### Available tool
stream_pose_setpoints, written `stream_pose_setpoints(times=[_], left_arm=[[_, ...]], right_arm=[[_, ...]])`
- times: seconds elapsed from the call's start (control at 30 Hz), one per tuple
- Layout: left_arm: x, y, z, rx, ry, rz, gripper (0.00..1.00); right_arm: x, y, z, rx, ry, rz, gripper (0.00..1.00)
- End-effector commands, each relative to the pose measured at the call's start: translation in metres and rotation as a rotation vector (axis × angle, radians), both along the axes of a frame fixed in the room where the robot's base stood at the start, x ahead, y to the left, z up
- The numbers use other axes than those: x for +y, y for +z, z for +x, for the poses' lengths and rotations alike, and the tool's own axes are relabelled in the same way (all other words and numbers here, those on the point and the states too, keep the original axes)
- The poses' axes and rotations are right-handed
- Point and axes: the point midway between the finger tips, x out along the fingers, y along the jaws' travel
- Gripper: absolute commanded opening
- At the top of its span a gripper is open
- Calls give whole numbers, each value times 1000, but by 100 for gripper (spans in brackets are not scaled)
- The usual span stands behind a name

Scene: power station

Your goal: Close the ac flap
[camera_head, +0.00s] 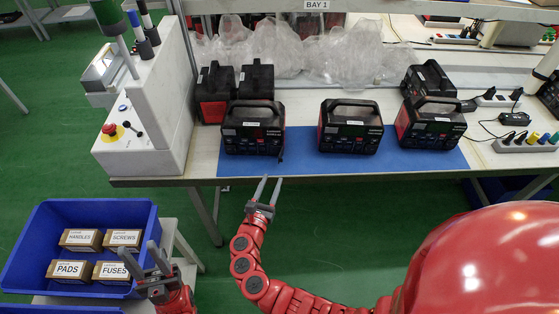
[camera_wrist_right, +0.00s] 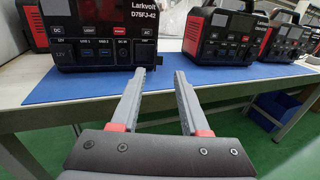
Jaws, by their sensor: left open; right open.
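The nearest power station (camera_head: 253,128), black and red with a handle, stands on the blue mat at the left. In the right wrist view its front panel (camera_wrist_right: 100,48) fills the upper left, with an AC label (camera_wrist_right: 146,31) at the panel's right end. A small dark piece (camera_head: 281,155) juts out at its lower right corner; I cannot tell clearly whether this is the AC flap. My right gripper (camera_head: 269,180) is open and empty, just in front of that corner; its fingers also show in the right wrist view (camera_wrist_right: 186,78). My left gripper (camera_head: 137,250) is open and empty, beside the blue bin.
Two similar stations (camera_head: 350,127) (camera_head: 430,124) stand to the right on the mat (camera_head: 300,163). A white control box with a red button (camera_head: 109,129) is at the left. A blue bin (camera_head: 100,212) holds labelled boxes. Power strips (camera_head: 528,144) lie at the far right.

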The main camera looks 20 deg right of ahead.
Motion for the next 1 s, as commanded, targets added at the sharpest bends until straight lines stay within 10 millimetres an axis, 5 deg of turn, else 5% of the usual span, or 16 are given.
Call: stream_pose_setpoints(times=[0.4,0.8,1.0], left_arm=[[0,7,0,0,0,0,45],[0,7,0,0,0,0,45],[0,7,0,0,0,0,45]], right_arm=[[-46,0,65,1,-2,1,45],[-52,0,73,0,0,2,45],[-51,-1,73,0,0,1,13]])
